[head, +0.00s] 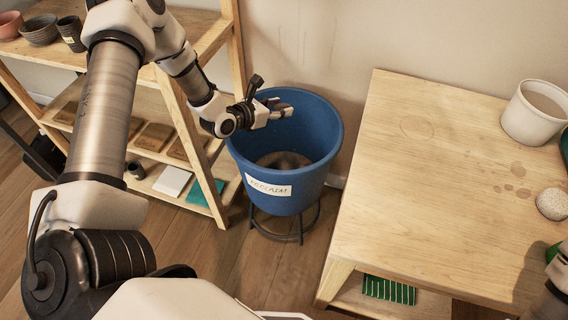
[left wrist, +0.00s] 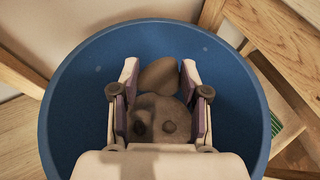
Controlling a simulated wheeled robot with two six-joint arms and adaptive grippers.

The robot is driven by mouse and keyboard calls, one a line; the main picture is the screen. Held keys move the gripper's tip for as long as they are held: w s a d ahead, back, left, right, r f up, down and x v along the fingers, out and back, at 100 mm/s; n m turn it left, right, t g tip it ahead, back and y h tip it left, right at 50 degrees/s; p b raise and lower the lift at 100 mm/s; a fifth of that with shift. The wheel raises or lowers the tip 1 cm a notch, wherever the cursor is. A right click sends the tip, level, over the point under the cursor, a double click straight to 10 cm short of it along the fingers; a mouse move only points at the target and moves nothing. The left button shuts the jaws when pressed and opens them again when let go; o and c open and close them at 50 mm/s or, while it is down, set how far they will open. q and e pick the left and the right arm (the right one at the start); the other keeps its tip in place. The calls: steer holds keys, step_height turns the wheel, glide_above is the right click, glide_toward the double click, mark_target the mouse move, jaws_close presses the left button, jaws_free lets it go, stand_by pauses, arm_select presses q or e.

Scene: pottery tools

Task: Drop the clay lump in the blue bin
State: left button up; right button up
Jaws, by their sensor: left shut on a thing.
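The blue bin (head: 310,190) stands on a dark metal stand on the floor, with a white "RECLAIM" label on its front. It also fills much of the left wrist view (left wrist: 75,110). My left gripper (head: 282,108) is above the bin's opening, near its back left rim. It is shut on the clay lump (left wrist: 158,76), a small brown-grey piece between the fingertips. Grey-brown material (left wrist: 155,110) lies at the bottom of the bin. Part of my right arm shows at the bottom right of the head view; its gripper is out of sight.
A wooden shelf (head: 215,40) with pots and tiles stands left of the bin. A wooden table (head: 420,170) stands to the right, carrying a white pot (head: 535,115) and a pale round lump (head: 552,204). A green striped item (head: 388,290) lies under the table.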

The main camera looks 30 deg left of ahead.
arm_select(q)
steer(key=shift+w+a+y, duration=0.15)
steer(key=shift+a+y, duration=0.15)
steer(key=shift+a, duration=0.45)
step_height(320, 180, down, 6)
steer(key=b, duration=0.3)
steer(key=shift+b, duration=0.3)
steer(key=o, duration=1.2)
steer(key=shift+r, duration=0.1)
arm_select(e)
step_height(320, 180, down, 4)
steer(key=shift+s+d+f, duration=0.1)
steer(key=shift+d+f, duration=0.05)
arm_select(q)
steer(key=v, duration=1.2)
